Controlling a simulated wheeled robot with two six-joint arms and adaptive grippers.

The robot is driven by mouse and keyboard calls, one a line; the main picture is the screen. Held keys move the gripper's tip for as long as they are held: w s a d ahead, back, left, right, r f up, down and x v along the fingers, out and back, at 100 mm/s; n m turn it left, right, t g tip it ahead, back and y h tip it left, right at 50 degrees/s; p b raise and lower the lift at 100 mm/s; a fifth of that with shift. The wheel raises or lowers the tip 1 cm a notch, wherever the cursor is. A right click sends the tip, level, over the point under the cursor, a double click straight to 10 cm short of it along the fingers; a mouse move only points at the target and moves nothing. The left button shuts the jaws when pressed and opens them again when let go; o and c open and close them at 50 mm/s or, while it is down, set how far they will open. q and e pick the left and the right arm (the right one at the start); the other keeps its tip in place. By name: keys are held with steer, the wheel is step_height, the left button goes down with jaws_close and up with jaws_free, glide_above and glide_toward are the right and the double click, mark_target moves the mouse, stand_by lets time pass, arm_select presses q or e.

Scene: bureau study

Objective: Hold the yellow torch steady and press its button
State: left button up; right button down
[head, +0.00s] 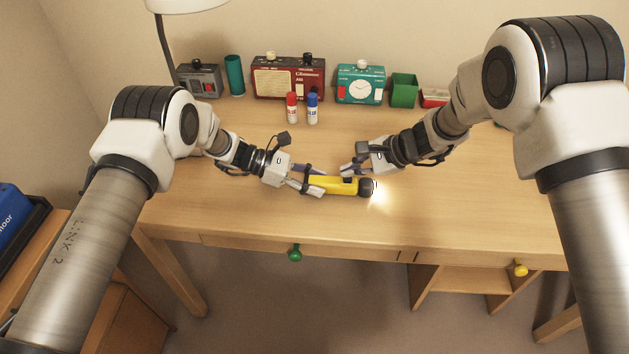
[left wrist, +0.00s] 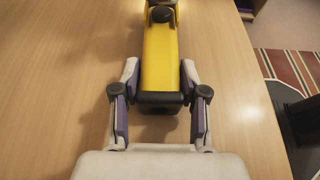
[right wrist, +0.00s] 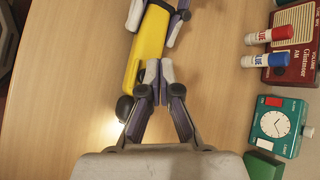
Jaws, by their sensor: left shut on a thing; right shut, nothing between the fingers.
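The yellow torch (head: 330,185) lies along the desk, its dark head (head: 367,188) pointing right and lit, with a bright glow beside it.
A red radio (head: 288,78), a teal clock (head: 360,86), a green cup (head: 404,91), a teal cylinder (head: 235,75) and a grey device (head: 199,80) stand along the back. Red-capped (head: 292,108) and blue-capped (head: 312,108) sticks stand before them. The front desk is clear.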

mark_target(350, 179)
steer(key=shift+r, duration=3.05)
arm_select(q)
steer(key=o, duration=1.4)
steer(key=shift+c, duration=0.2)
